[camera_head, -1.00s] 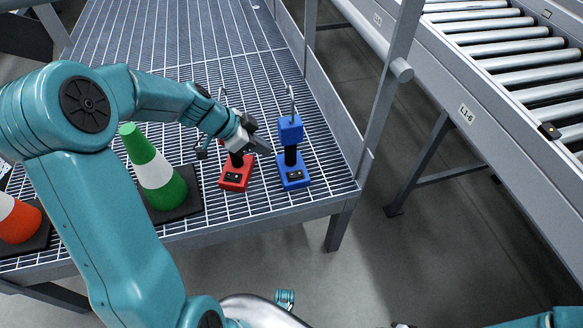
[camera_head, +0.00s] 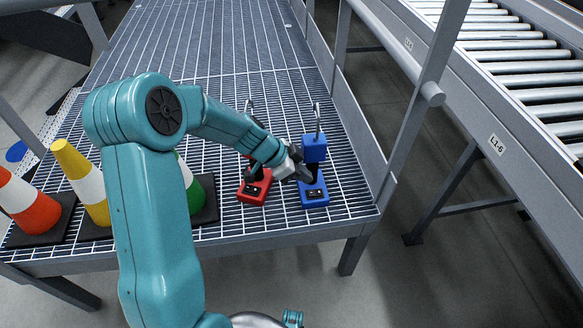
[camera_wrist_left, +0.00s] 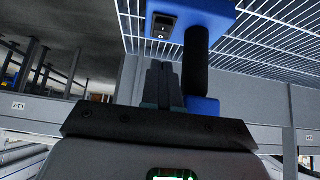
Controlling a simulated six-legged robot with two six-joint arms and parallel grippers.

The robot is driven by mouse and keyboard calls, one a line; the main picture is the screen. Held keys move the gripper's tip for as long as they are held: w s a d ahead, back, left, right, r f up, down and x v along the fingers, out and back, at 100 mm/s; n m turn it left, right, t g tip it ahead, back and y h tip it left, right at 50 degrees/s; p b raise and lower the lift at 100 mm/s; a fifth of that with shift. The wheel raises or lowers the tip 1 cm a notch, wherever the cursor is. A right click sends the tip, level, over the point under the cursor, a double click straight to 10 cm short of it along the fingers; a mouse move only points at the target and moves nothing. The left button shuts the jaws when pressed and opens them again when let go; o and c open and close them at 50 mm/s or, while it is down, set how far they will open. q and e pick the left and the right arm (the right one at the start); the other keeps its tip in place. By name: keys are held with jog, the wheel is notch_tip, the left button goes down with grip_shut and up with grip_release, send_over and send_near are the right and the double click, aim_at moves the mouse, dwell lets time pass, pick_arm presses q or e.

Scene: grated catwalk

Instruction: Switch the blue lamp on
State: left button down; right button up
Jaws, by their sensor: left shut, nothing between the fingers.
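The blue lamp (camera_head: 315,149) stands upright on the grated catwalk near its front right corner, with a blue base, a dark stem and a blue head. A black rocker switch with white marks is on its base; the switch (camera_wrist_left: 164,25) shows clearly in the left wrist view, where the base (camera_wrist_left: 212,8) is at the top. My left gripper (camera_head: 305,177) is shut and empty, just in front of the lamp's stem and above the base. Its fingertips (camera_wrist_left: 163,68) point toward the switch in the wrist view, with a gap visible. My right gripper is out of view.
A red lamp (camera_head: 254,192) stands just left of the blue one, partly behind my left arm. Green (camera_head: 196,186), yellow (camera_head: 84,180) and orange (camera_head: 28,206) cones stand farther left. A railing post (camera_head: 422,120) and roller conveyor (camera_head: 520,85) are at right.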

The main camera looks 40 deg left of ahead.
aim_at(313, 192)
pick_arm(q)
jog(key=shift+w+d+f+b, duration=0.1)
jog(key=shift+f+b, duration=0.2)
jog(key=shift+f, duration=1)
jog(key=shift+w+d+f+b, duration=0.1)
jog(key=shift+f+b, duration=0.2)
jog(key=shift+f, duration=1)
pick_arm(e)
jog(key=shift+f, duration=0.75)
pick_arm(q)
jog(key=shift+w+f, duration=0.1)
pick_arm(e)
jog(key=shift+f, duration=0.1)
